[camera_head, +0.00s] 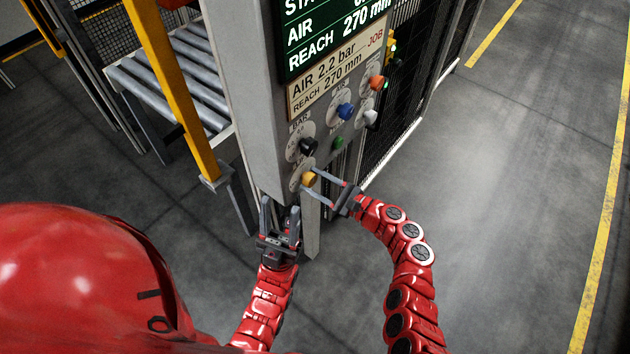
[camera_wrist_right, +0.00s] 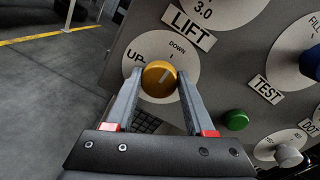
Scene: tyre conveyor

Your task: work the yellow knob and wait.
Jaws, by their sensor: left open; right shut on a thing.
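The yellow knob (camera_head: 309,179) sits low on the grey control panel (camera_head: 241,100). In the right wrist view the yellow knob (camera_wrist_right: 159,78) is on a white dial plate with UP at its left and DOWN above it, under a LIFT label (camera_wrist_right: 191,28). A pale pointer mark shows on its face. My right gripper (camera_head: 314,183) is shut on the knob, one finger on each side; its fingers also show in the wrist view (camera_wrist_right: 158,85). My left gripper (camera_head: 280,206) is open and empty, below and left of the knob, near the panel's lower end.
Black (camera_head: 308,146), blue (camera_head: 345,111), orange (camera_head: 377,82) and white (camera_head: 370,117) knobs and a green button (camera_head: 338,142) are close above. A sign reads AIR 2.2 bar, REACH 270 mm (camera_head: 335,75). A roller conveyor (camera_head: 190,70) stands left; floor at right is clear.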

